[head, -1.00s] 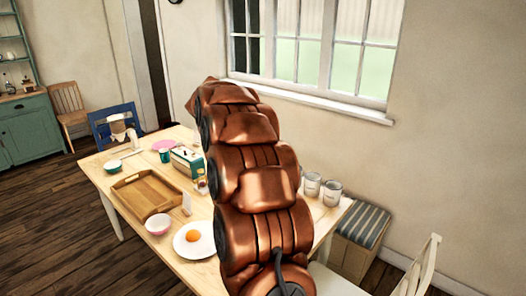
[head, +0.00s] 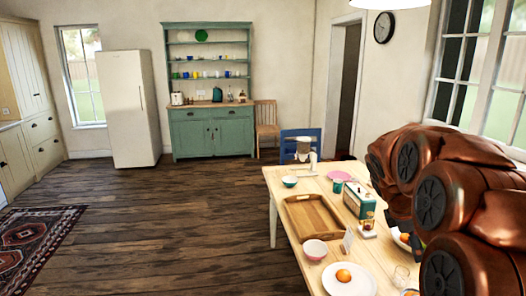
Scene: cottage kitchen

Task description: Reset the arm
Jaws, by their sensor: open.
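My copper-coloured arm (head: 447,195) fills the right side of the head view, folded above the right part of the wooden table (head: 284,232). I cannot see anything held.
A blue chair (head: 292,134) stands behind.

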